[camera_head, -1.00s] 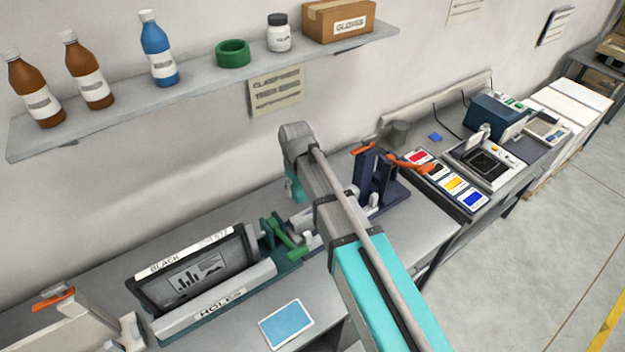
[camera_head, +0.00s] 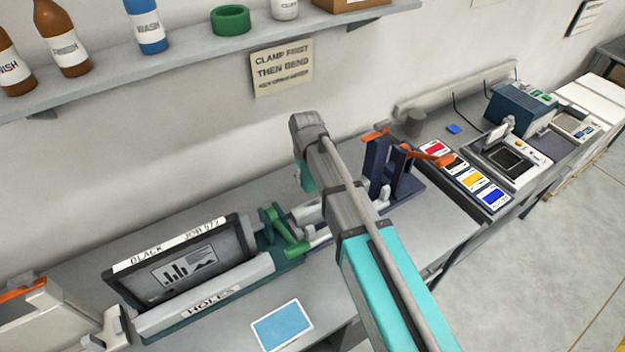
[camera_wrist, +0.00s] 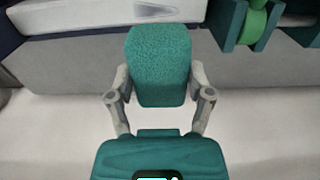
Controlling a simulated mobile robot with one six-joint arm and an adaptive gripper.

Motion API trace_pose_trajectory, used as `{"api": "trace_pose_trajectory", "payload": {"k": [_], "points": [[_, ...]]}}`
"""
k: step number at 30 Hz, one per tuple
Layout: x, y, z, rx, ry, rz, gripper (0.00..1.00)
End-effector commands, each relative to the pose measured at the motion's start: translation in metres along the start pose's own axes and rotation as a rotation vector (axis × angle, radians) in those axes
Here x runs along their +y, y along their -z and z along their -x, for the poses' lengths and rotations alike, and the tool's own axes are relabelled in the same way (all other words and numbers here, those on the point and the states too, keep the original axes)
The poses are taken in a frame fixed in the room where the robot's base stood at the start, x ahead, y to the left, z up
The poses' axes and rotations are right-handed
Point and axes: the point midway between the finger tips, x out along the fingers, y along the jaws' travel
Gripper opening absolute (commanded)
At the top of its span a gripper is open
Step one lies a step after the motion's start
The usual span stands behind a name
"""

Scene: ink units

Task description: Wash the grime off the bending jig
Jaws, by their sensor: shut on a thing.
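The bending jig (camera_head: 377,165) appears to be the dark blue upright device with orange handles on the bench, right of my wrist in the head view. My arm hides part of its left side. My gripper (camera_wrist: 158,82) is shut on a teal, rough-textured block, probably a scrubbing sponge (camera_wrist: 160,55), held between both fingers in the wrist view. In the head view the fingers are mostly hidden behind my wrist, above the bench and left of the jig's uprights. I cannot make out grime on the jig.
A green-handled device (camera_head: 288,232) and a framed black screen (camera_head: 185,265) stand to the left. A colour card tray (camera_head: 463,178) and a printing unit (camera_head: 510,160) are to the right. A shelf (camera_head: 215,50) with bottles hangs above. A blue card (camera_head: 282,326) lies at the front.

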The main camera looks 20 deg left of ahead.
Motion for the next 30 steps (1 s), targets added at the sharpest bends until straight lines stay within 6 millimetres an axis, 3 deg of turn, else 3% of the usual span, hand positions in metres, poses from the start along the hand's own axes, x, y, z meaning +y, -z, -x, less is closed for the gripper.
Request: {"api": "trace_pose_trajectory", "payload": {"k": [17, 30], "points": [[0.008, -0.002, -0.008, 0.0, 0.0, -0.013, 0.29], [0.007, -0.001, -0.046, 0.0, 0.0, -0.012, 0.29]]}}
